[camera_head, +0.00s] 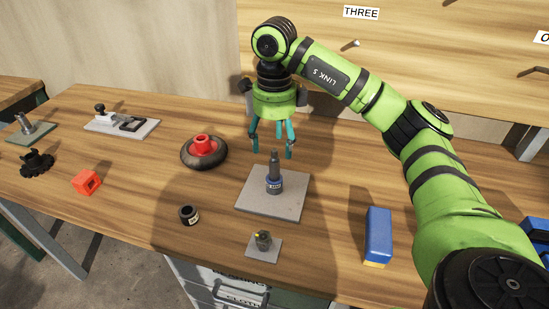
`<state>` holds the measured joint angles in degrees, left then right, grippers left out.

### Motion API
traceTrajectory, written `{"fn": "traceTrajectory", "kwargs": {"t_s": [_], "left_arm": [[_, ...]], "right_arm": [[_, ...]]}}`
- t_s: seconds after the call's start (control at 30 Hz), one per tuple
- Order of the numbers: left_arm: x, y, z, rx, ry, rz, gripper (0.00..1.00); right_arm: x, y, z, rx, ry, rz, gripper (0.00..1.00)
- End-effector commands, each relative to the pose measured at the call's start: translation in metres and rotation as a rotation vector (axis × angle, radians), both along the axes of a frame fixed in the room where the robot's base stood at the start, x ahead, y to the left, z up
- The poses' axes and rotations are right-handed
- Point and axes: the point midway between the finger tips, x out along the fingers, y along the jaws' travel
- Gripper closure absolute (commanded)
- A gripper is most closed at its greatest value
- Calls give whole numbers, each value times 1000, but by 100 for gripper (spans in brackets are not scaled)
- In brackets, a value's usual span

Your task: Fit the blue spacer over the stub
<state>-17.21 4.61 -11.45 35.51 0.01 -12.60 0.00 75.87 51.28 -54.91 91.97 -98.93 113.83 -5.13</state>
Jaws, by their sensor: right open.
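The stub (274,160) is a dark grey stepped post that stands upright on a light grey square plate (256,206) in the middle of the bench. The blue spacer (274,186) is a ring around the stub's lower part, close to the plate. Whether it sits fully down is too small to tell. My right gripper (271,145) points down with its teal fingers spread. It is empty, above and around the top of the stub in the picture, and apart from the spacer. My left gripper is not in view.
A wheel with a red hub (204,149) lies left of the plate. A small black cup (189,215), a small plated fitting (263,241) and a blue block (379,232) are nearby. A red cube (86,182) and a black gear (36,163) lie farther left.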

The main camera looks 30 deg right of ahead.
Motion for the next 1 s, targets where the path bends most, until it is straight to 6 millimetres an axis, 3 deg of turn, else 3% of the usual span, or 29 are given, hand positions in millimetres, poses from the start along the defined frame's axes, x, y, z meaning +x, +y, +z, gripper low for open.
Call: {"fn": "traceTrajectory", "kwargs": {"t_s": [0.2, 0.8, 1.0], "left_arm": [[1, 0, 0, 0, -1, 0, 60], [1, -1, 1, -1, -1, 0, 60], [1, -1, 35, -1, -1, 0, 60]], "right_arm": [[0, 0, 20, 0, -1, 0, 33], [0, 0, 22, 1, -1, 0, 33], [0, 0, 56, 0, -1, 0, 33]]}}
